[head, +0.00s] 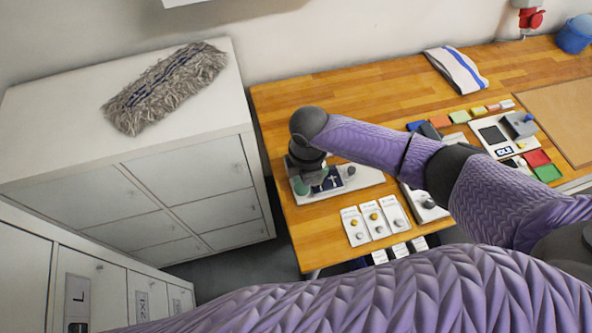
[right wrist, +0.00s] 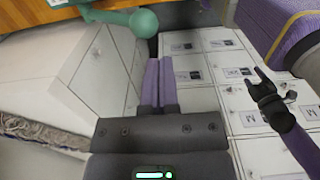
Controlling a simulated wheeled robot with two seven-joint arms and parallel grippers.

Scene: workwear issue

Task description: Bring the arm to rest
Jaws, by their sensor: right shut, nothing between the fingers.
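My right arm in its purple sleeve reaches in from the right in the head view. Its gripper (head: 304,168) points down at the left end of the wooden table (head: 385,105), close to a white board (head: 365,180) with a teal knob (head: 301,187). In the right wrist view the right gripper (right wrist: 160,65) is shut and empty, its two narrow fingers together. A dark gripper (right wrist: 266,84) on a purple arm, apparently my left one, shows in front of the lockers (right wrist: 195,70). Its jaw state is unclear. It is not visible in the head view.
A white cabinet (head: 150,185) with a grey mop head (head: 165,85) stands left of the table. Lockers (head: 95,285) fill the lower left. White cards (head: 373,222), coloured blocks and a folded cloth (head: 457,70) lie on the table. The table's back left is clear.

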